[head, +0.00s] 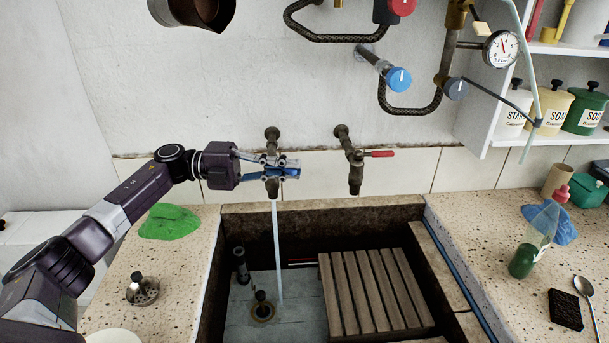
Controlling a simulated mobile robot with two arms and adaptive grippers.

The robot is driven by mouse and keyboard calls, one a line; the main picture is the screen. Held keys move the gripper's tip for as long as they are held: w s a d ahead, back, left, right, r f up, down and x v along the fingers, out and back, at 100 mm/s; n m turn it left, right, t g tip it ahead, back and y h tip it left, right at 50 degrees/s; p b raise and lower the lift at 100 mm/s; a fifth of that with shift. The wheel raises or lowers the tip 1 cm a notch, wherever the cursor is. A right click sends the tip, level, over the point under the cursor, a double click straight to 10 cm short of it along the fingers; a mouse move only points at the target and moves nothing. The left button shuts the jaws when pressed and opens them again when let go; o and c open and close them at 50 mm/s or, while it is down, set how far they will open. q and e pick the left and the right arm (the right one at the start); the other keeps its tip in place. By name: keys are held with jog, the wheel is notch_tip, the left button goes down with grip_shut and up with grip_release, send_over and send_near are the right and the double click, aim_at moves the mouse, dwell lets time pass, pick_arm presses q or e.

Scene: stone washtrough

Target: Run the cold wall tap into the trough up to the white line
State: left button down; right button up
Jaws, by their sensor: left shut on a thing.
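My left gripper (279,170) is shut on the blue lever of the left wall tap (272,138). A thin stream of water (277,240) falls from this tap into the trough (320,216). The second wall tap, with a red lever (380,154), stands to its right, and no water shows under it. The trough's left part has a pale grey-blue floor or water surface; I cannot tell how deep the water is. A dark plug (261,296) sits in a ring there. I cannot make out the white line. My right gripper is not in view.
A slatted wooden rack (375,290) covers the trough's right part. A green cloth (170,222) lies on the left ledge. A green bottle (523,261), black brush (566,309) and spoon (584,288) are on the right ledge. Pipes with a blue knob (399,79) and gauge (501,48) hang above.

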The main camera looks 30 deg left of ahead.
pick_arm(q)
jog(key=shift+a+r, duration=0.1)
jog(key=shift+a, duration=0.05)
jog(key=c, duration=2)
grip_release()
jog(key=shift+a, duration=0.15)
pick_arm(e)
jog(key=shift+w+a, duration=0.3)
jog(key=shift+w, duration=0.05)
pick_arm(q)
jog(key=v, duration=1.2)
jog(key=shift+w, duration=0.2)
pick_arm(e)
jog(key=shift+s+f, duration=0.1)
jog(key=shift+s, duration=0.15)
